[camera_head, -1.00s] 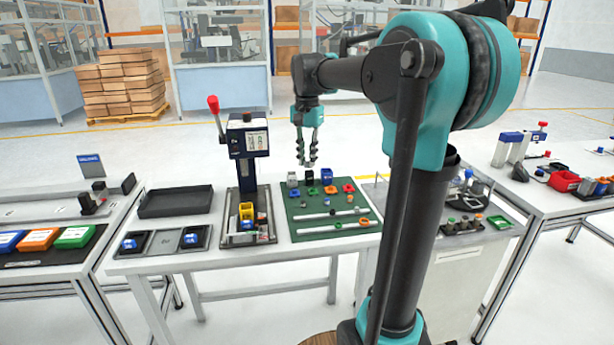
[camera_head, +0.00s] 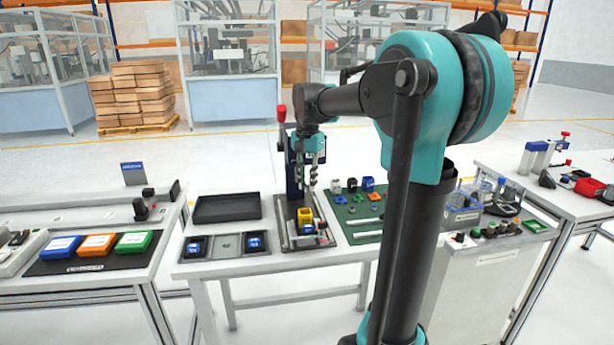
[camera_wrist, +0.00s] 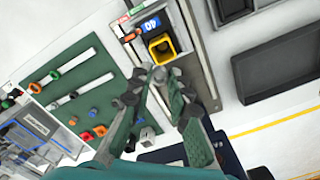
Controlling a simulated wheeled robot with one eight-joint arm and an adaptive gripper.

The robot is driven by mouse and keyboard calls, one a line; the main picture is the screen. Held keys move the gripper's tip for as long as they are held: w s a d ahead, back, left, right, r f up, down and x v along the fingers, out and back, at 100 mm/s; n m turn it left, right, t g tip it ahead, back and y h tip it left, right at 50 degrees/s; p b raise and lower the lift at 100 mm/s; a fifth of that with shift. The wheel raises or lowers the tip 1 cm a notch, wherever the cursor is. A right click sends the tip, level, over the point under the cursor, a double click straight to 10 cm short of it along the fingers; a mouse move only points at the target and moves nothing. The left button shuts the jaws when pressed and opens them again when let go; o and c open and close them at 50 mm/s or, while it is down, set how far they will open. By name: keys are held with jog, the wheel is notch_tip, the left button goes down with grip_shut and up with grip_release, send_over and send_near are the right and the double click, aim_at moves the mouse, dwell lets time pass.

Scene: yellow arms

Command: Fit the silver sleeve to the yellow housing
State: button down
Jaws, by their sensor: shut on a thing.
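The yellow housing (camera_head: 304,214) stands in the fixture of the press at the middle of the table. In the wrist view the housing (camera_wrist: 162,47) shows its square opening, just beyond my fingertips. My gripper (camera_head: 307,186) points down in front of the press column, above the housing. In the wrist view my gripper (camera_wrist: 160,76) is shut on a small grey piece, the silver sleeve (camera_wrist: 159,76), mostly hidden by the fingertips. The sleeve is apart from the housing.
The press (camera_head: 292,165) with its red-knobbed lever stands close behind my gripper. The green mat (camera_head: 362,230) with several small parts lies to the right. A black tray (camera_head: 227,208) and a holder with blue parts (camera_head: 226,246) are to the left.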

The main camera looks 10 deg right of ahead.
aim_at(305, 187)
jog(key=shift+a+f, duration=0.25)
jog(key=shift+a, duration=0.15)
jog(key=shift+f, duration=3.3)
jog(key=c, duration=1.3)
grip_release()
jog(key=shift+c, duration=0.2)
notch_tip(305, 187, up, 12)
jog(key=shift+d, duration=0.1)
jog(key=shift+s, duration=0.1)
